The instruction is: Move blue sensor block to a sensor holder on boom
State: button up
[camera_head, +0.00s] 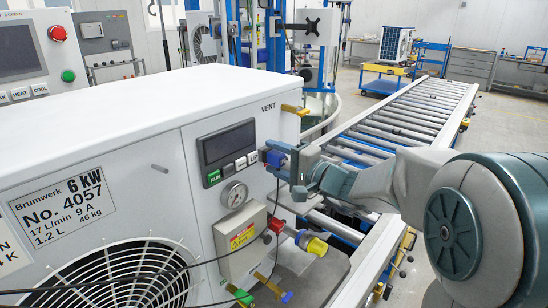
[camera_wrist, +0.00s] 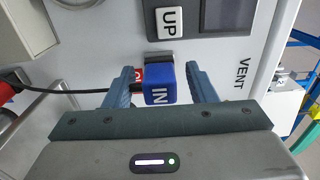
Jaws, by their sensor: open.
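My gripper (camera_wrist: 160,70) is open, with one finger on each side of the block and a visible gap on both sides. In the head view my gripper (camera_head: 298,165) reaches the panel from the right. I cannot make out for certain a sensor holder on a boom.
The white unit (camera_head: 130,100) fills the left. A gauge (camera_head: 235,195), a grey box (camera_head: 243,245) with a cable and a yellow-tipped fitting (camera_head: 312,243) are near my gripper. A roller conveyor (camera_head: 400,115) runs behind my arm. A black bracket (camera_head: 310,27) stands at the back.

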aim_at(283, 162)
jog(key=shift+b, duration=0.65)
grip_shut()
jog(key=shift+b+v, duration=1.55)
jog(key=shift+v, duration=1.5)
